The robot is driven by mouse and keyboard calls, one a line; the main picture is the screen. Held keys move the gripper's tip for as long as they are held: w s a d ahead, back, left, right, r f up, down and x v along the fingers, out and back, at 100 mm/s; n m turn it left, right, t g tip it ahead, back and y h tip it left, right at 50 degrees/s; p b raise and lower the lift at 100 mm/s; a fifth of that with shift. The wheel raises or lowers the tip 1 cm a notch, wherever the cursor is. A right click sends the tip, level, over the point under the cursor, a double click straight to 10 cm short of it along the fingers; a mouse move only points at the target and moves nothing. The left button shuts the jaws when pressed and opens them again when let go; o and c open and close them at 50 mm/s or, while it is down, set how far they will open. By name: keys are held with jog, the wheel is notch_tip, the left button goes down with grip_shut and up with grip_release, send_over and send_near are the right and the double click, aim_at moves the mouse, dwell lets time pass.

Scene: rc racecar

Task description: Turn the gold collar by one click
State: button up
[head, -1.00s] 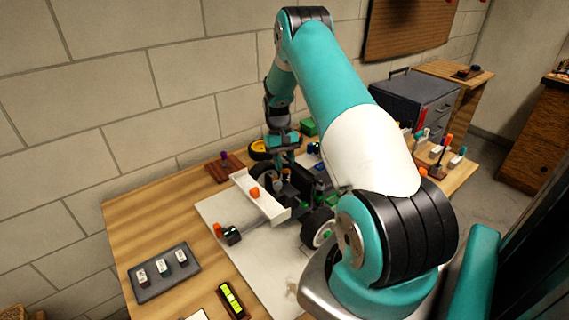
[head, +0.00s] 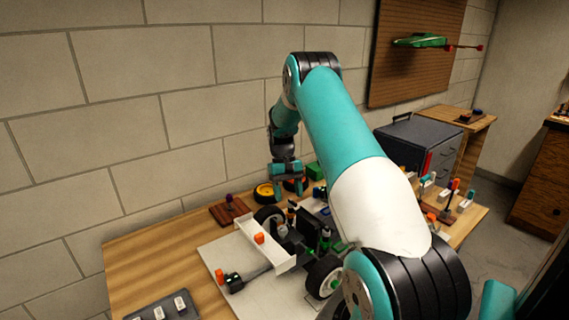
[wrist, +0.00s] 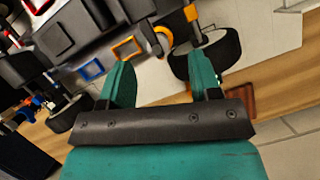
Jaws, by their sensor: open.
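The RC car (head: 300,238) stands on a pale mat (head: 218,258) on the workbench, with a white rear wing (head: 265,245) carrying an orange knob (head: 259,238). My gripper (head: 287,190) is above the far side of the car, pointing down and apart from it. In the wrist view my gripper (wrist: 161,72) is open, with nothing between its green fingers. A gold-orange ring (wrist: 153,40), possibly the gold collar, shows beyond the fingertips, near a black tyre (wrist: 212,55). I cannot make out the collar for sure in the head view.
A yellow-hubbed wheel (head: 264,191) and a wooden block with a purple knob (head: 229,209) lie behind the car. A green box (head: 315,170) and a dark drawer cabinet (head: 420,150) stand further right.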

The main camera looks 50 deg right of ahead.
jog(key=p+v, duration=0.1)
jog(key=v, duration=1.1)
jog(key=shift+r+p, duration=0.4)
jog(key=shift+w+d, duration=0.1)
